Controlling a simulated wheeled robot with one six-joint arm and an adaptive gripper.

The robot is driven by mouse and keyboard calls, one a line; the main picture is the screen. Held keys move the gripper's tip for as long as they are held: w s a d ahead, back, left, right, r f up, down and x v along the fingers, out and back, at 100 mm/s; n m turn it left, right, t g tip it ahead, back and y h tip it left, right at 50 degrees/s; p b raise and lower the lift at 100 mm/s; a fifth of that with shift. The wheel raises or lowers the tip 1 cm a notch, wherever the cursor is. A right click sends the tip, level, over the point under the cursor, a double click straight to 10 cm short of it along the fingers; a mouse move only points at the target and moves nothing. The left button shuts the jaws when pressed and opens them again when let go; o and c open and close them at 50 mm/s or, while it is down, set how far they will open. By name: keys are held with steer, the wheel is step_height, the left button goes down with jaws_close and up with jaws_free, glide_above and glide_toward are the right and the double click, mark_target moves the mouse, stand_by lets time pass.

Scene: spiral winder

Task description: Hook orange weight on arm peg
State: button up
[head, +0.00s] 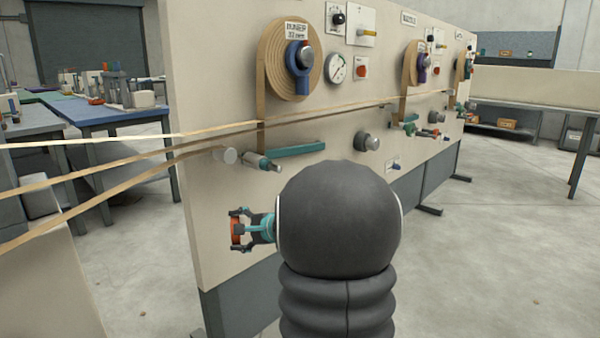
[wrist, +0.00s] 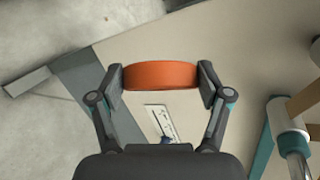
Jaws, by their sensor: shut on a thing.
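The orange weight (head: 236,231) is a short thick disc, held at the lower left of the panel in the head view. It also shows in the wrist view (wrist: 161,76), side-on between both fingertips. My gripper (head: 241,230) is shut on it; the fingers (wrist: 162,82) press its two ends. A teal arm (head: 296,148) is on the panel above and right of the weight, apart from it. A teal and grey cylindrical part (head: 262,163) sticks out near its left end. In the wrist view a teal bar (wrist: 262,148) shows at the right. I cannot tell which part is the peg.
The beige panel (head: 225,120) carries a tape roll (head: 293,60), a grey knob (head: 367,141) and a gauge (head: 336,67). Tan strips (head: 120,180) run across from the left to a roller (head: 225,155). The floor (head: 500,250) at right is clear.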

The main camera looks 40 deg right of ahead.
mark_target(269, 168)
steer(key=s+d+r+m+g+h, duration=0.1)
steer(key=s+d+r+m+h, duration=0.35)
steer(key=d+r+h, duration=0.2)
steer(key=s+d+r+m+g+h, duration=0.1)
steer(key=s+d+r+m+h, duration=0.3)
steer(key=d+r+m+h, duration=0.3)
steer(key=shift+n+y, duration=0.45)
steer(key=shift+n, duration=0.2)
steer(key=shift+w+r, duration=0.15)
steer(key=shift+w, duration=2)
steer(key=shift+w+a+p, duration=0.15)
steer(key=shift+w+p, duration=0.05)
steer(key=shift+w, duration=1.55)
steer(key=shift+w+a+p, duration=0.1)
steer(key=shift+w+p, duration=0.05)
steer(key=shift+w, duration=1.6)
steer(key=shift+w+f, duration=0.15)
steer(key=shift+f, duration=0.1)
steer(key=shift+f, duration=0.15)
